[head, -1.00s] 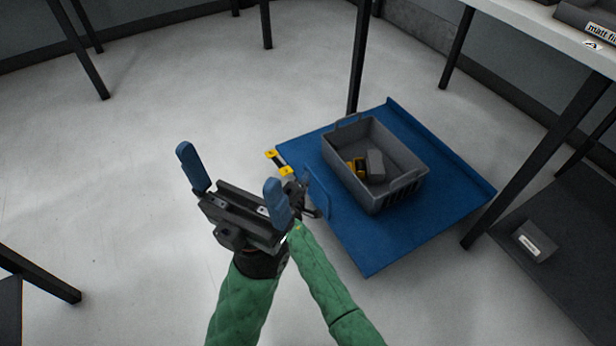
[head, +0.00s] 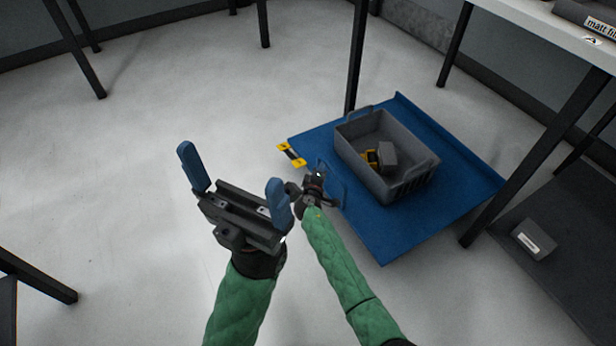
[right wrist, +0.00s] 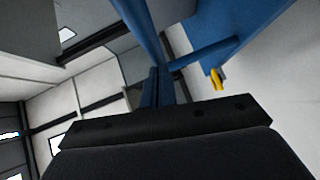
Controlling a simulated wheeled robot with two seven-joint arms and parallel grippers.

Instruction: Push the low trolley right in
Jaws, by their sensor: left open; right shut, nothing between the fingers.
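The low blue trolley (head: 400,222) stands on the floor at the right of the head view, its far side close to the table legs. It carries a grey crate (head: 408,190) with a yellow-and-black item and a grey block inside. My left gripper (head: 234,178) is open and empty, left of the trolley. My right gripper (head: 318,186) is shut with nothing held, at the trolley's near left edge by its blue handle (head: 333,186). The right wrist view shows blue bars, probably the handle, close to the fingers; whether they touch is unclear.
A yellow-and-black marking (head: 291,154) lies by the trolley's left corner. Black table legs (head: 356,60) stand behind and to the right of it. A dark low shelf (head: 560,250) with a labelled grey box (head: 533,240) is at the right.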

